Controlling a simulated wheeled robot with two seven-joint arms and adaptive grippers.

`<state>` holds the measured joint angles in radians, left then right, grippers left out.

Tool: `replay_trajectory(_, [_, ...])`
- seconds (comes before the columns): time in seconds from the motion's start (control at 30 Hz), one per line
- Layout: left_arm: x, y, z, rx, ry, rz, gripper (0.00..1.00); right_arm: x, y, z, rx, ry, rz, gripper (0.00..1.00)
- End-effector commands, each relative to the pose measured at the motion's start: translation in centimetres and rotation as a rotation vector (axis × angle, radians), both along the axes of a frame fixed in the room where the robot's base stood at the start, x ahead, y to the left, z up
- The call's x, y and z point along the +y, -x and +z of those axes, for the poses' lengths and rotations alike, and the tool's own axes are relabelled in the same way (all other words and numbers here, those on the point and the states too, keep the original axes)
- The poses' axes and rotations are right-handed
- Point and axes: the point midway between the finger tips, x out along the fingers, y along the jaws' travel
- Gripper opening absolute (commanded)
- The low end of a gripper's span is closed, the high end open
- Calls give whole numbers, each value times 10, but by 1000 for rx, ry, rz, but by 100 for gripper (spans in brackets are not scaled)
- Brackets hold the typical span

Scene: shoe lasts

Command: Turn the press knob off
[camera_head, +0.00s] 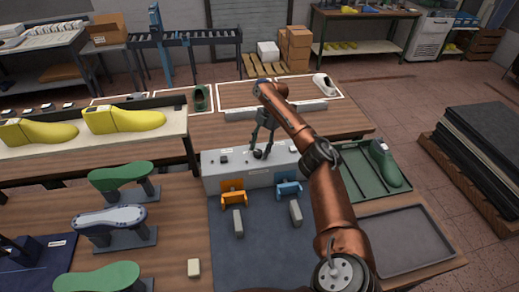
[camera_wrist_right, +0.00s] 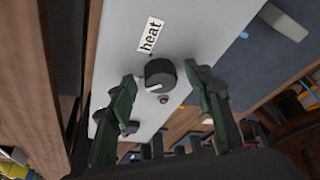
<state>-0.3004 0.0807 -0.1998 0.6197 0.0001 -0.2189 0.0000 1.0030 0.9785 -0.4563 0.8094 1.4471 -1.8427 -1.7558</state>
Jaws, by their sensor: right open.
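The press knob (camera_wrist_right: 160,74) is black and round with a pale mark on its face, beside a white "heat" label in the right wrist view. It sits on a long grey control box (camera_head: 240,182) in the middle of the bench. My right gripper (camera_head: 262,146) is over the box from above, and its fingers partly hide the knob in the head view. In the right wrist view my right gripper (camera_wrist_right: 160,80) is open, one finger on each side of the knob, with gaps visible. I cannot tell how deep the fingertips reach. My left gripper is not in view.
An orange bracket (camera_head: 233,197) and a blue bracket (camera_head: 289,189) stand in front of the box. Green lasts (camera_head: 123,176) on stands are at left, and yellow lasts (camera_head: 124,119) on a shelf. A green tray (camera_head: 359,178) and a dark tray (camera_head: 405,240) lie at right.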

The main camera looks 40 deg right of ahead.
Motion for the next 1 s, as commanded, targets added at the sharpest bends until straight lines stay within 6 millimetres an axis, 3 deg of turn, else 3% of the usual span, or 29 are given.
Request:
replay_trajectory(0.5, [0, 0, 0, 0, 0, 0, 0, -23, -5, 59, 0, -2, -1, 46])
replay_trajectory(1.0, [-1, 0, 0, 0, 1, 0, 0, -28, -4, 69, 1, 0, 1, 46])
